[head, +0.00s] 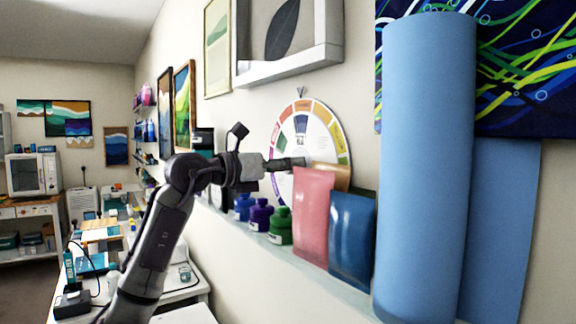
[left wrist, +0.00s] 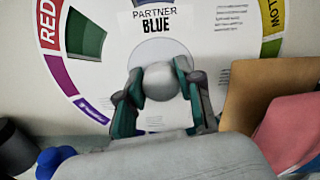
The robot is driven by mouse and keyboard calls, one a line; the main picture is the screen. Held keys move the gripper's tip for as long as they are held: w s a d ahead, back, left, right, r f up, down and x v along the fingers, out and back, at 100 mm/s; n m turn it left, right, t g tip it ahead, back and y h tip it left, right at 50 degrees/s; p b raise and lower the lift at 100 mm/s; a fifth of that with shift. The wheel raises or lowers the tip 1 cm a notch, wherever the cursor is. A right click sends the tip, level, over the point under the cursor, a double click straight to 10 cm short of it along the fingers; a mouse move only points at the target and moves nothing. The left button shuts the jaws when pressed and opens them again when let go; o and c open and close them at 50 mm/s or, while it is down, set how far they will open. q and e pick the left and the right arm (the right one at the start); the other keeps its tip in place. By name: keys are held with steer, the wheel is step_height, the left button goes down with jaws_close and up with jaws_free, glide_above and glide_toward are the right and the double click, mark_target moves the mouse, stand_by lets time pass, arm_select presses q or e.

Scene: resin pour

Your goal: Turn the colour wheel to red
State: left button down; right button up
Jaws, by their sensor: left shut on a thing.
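The colour wheel (head: 319,133) is a white disc with a ring of coloured segments, mounted on the wall; it fills the top of the left wrist view (left wrist: 222,52). A round grey knob (left wrist: 160,82) sits at its centre. My left gripper (head: 303,162) is shut on this knob, with a finger on each side of it in the left wrist view (left wrist: 158,76). A window above the knob reads "PARTNER BLUE" (left wrist: 156,22). The RED segment (left wrist: 47,22) is at the upper left there, beside a dark green window (left wrist: 86,36). My right gripper is out of view.
Below the wheel, a shelf holds green (head: 279,227), purple (head: 261,215) and blue (head: 243,207) bottles, a pink pouch (head: 313,210) and a dark blue pouch (head: 350,235). A tall blue roll (head: 425,160) stands at the right. A brown pouch (left wrist: 262,88) is close to the gripper's right.

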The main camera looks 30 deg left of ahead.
arm_select(q)
steer(key=m, duration=0.6)
steer(key=shift+p, duration=0.3)
steer(key=m, duration=0.5)
steer(key=shift+d, duration=0.15)
steer(key=shift+m, duration=0.4)
